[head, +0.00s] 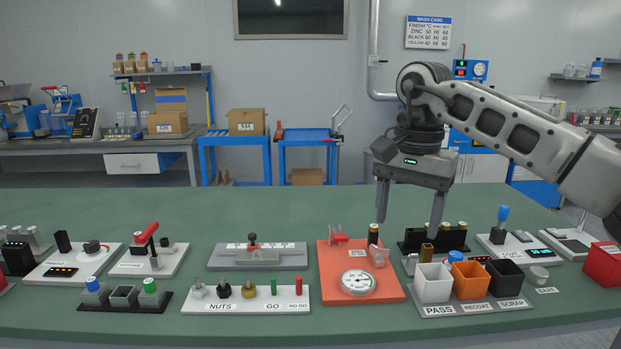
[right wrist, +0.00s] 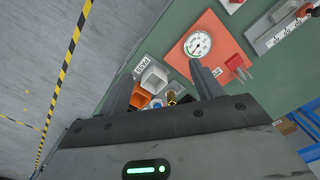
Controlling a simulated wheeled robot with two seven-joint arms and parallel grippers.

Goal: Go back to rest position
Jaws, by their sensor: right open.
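My right gripper (head: 409,205) is open and empty in the head view. It hangs with its fingers pointing down above the right half of the green table (head: 180,208), over the area between the orange gauge plate (head: 328,276) and the dark block behind the bins. In the right wrist view one finger (right wrist: 205,80) shows clearly, with the orange plate and the bins beyond it. My left gripper is not in view.
White PASS bin (head: 433,284), orange RECOAT bin (head: 470,281) and dark SCRAP bin (head: 505,279) stand below and right of the gripper. A nuts and gauge tray (head: 245,305) and a grey slide fixture (head: 259,262) lie left. The table's back middle is clear.

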